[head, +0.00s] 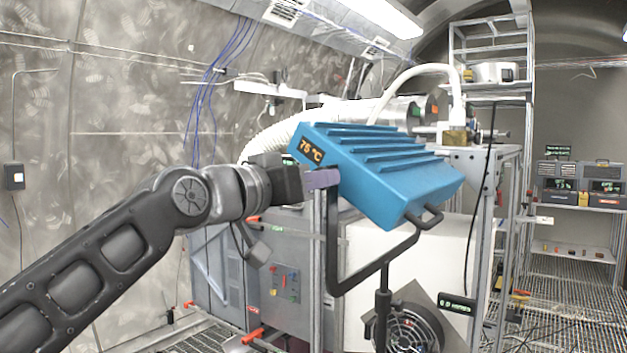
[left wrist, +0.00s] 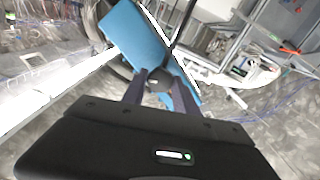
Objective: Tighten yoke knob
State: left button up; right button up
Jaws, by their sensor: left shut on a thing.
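A blue finned lamp housing (head: 385,172) with a "75 °C" display hangs tilted in a dark U-shaped yoke (head: 372,272) on a stand. My left gripper (head: 324,179) reaches in from the left to the yoke's upper left end, beside the housing. In the left wrist view, its two fingers are on either side of the dark yoke knob (left wrist: 158,80), shut on it. The blue housing (left wrist: 138,35) lies just beyond the knob there. In the head view my fingers hide the knob. My right gripper is in neither view.
A grey cabinet (head: 285,285) with small switches stands behind the yoke, and a round fan (head: 412,332) sits low near the stand. A metal rack (head: 575,205) with instruments is at the right. Open floor grating (head: 550,300) shows at the lower right.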

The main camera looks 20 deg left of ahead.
pick_arm(q)
grip_shut()
jog(key=shift+f, duration=0.1)
jog(key=shift+m+b, duration=0.35)
jog(key=shift+m, duration=0.05)
jog(key=m+b, duration=0.5)
jog(key=m, duration=1.4)
jog(key=shift+b, duration=0.35)
